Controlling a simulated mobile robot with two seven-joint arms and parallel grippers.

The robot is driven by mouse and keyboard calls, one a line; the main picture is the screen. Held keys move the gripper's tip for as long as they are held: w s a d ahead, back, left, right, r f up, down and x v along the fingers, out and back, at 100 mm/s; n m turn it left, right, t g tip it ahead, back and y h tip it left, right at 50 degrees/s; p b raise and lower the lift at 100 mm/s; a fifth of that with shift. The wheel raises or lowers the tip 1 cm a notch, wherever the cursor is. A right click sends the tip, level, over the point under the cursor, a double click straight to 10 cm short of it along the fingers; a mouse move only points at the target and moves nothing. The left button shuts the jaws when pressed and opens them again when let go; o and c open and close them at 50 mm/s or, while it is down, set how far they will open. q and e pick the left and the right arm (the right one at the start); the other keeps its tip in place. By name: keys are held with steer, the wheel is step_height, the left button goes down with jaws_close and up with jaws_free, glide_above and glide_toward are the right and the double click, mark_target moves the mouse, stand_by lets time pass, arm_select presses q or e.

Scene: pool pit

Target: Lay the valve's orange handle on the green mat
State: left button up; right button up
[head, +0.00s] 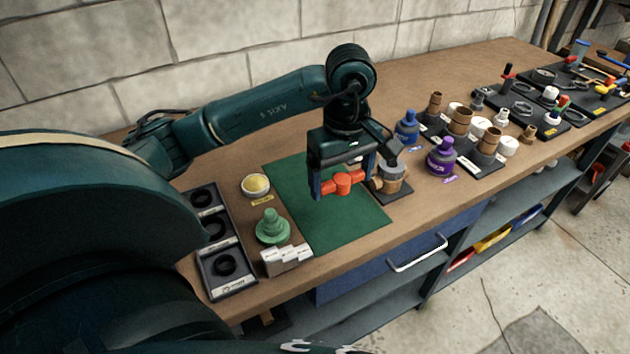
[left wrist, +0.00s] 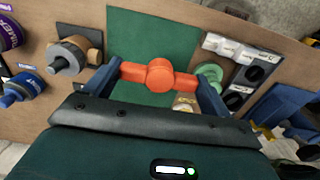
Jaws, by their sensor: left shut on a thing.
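The orange handle (head: 343,184) is a bar with a round hub, and my left gripper (head: 343,185) is shut on it, one finger at each end. It also shows in the left wrist view (left wrist: 159,74). In the head view the handle appears in front of the green mat (head: 315,215), near its right side; the gap to the mat is hard to judge. The valve body (head: 391,177), grey and tan, stands on a dark base just right of the mat, partly behind the gripper, with no handle on it. My right gripper is not in view.
Blue (head: 407,130) and purple (head: 441,157) bottles stand right of the valve. Most of the mat is bare.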

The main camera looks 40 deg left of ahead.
arm_select(q)
steer(key=shift+s+f, duration=0.1)
steer(key=shift+s, duration=0.1)
steer(key=shift+s+f, duration=0.1)
steer(key=shift+f, duration=0.25)
glide_above(336, 227)
step_height(336, 227, down, 5)
steer(key=shift+f+p, duration=0.2)
steer(key=shift+p, duration=0.2)
step_height(336, 227, down, 4)
steer(key=shift+r, duration=0.2)
steer(key=shift+f, duration=0.3)
steer(key=o, duration=0.5)
steer(key=shift+f, duration=0.15)
steer(key=o, duration=0.4)
steer(key=shift+c, duration=0.2)
steer(key=shift+r, duration=0.6)
step_height(336, 227, up, 11)
steer(key=shift+f+b, duration=0.2)
steer(key=shift+b, duration=0.35)
steer(key=shift+r, duration=0.4)
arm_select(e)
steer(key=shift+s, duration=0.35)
